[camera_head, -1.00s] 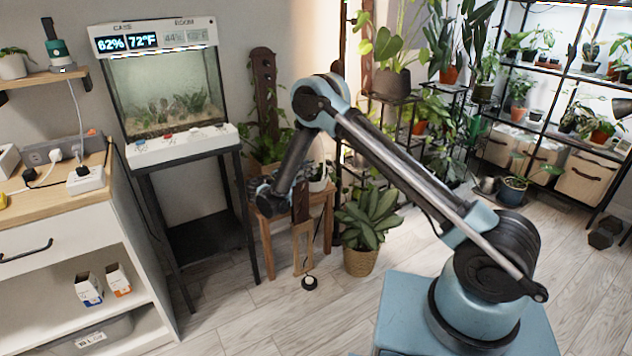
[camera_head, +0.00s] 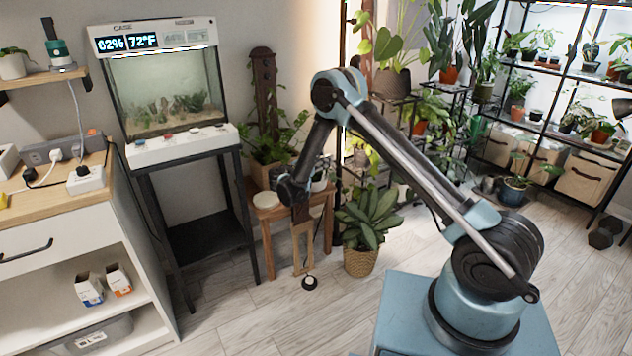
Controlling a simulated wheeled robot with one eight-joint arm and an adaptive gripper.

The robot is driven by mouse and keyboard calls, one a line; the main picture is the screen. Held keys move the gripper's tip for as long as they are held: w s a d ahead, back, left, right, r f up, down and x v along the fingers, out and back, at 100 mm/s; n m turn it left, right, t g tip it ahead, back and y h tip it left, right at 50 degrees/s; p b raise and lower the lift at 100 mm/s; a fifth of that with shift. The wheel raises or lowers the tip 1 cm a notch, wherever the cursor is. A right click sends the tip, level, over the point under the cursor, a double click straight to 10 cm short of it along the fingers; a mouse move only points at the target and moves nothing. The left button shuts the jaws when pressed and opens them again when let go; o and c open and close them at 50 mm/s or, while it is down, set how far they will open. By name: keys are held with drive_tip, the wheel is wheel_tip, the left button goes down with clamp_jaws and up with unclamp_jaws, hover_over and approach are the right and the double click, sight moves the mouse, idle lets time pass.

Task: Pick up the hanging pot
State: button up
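I cannot tell for certain which pot is the hanging pot. A dark pot with large green leaves (camera_head: 391,82) is high at the centre right, by a black upright; what holds it up is unclear. A fern-like plant (camera_head: 280,140) spreads in front of a dark wooden post by the wall. A small pale pot (camera_head: 319,182) is on the wooden stool, partly hidden by my arm. My gripper (camera_head: 288,192) is at the dark lower end of my arm, in front of the stool. Its fingers are not clear, and I see nothing held.
The wooden stool (camera_head: 267,213) and a leafy plant in a woven basket (camera_head: 361,262) stand close to my gripper. A glass tank (camera_head: 167,92) is on a black stand at left. A cabinet (camera_head: 55,226) is farther left. Wooden floor is open in front.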

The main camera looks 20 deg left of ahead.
drive_tip(key=shift+c, duration=0.2)
clamp_jaws()
drive_tip(key=shift+r, duration=0.15)
